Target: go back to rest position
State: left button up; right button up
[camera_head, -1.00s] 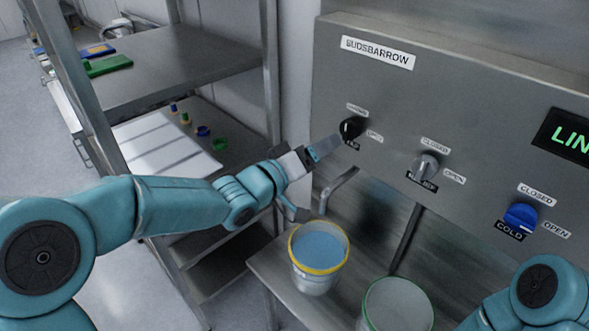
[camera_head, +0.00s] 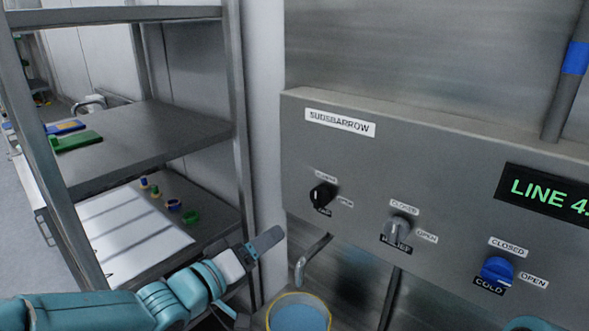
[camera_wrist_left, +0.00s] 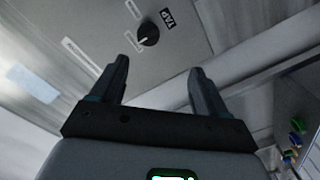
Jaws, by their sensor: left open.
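My left gripper (camera_head: 258,252) is at the lower middle of the head view, left of the steel panel and above the yellow-rimmed bucket. In the left wrist view its two fingers (camera_wrist_left: 158,88) are apart with nothing between them. The black tap knob (camera_head: 322,195) is on the panel, clear of the fingers; it also shows beyond them in the left wrist view (camera_wrist_left: 148,34).
The panel (camera_head: 360,165) also carries a grey relief knob (camera_head: 398,229) and a blue cold knob (camera_head: 497,270). A spout (camera_head: 303,268) hangs above the bucket (camera_head: 299,314), which holds blue liquid. A steel shelf (camera_head: 140,150) with small coloured parts stands at left.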

pick_arm(q)
jog(key=s+f+n+g+y, duration=0.2)
jog(key=f, duration=1.1)
jog(key=s+f+n+g+y, duration=0.1)
jog(key=s+f+n+g, duration=0.15)
jog(key=f, duration=1.15)
jog(key=s+a+f+m+g+y, duration=0.1)
jog(key=s+f+g, duration=0.3)
jog(key=s+f, duration=0.4)
jog(key=s+a+f+m+g+y, duration=0.1)
jog(key=s+f+m+g, duration=0.3)
jog(key=s+f, duration=0.4)
jog(key=s+g+y, duration=0.1)
jog(key=s, duration=0.5)
jog(key=shift+f, duration=0.15)
jog(key=shift+w+g, duration=0.1)
jog(key=shift+g, duration=0.15)
jog(key=c, duration=0.5)
jog(key=shift+d, duration=0.1)
jog(key=shift+c, duration=0.5)
jog(key=shift+d, duration=0.1)
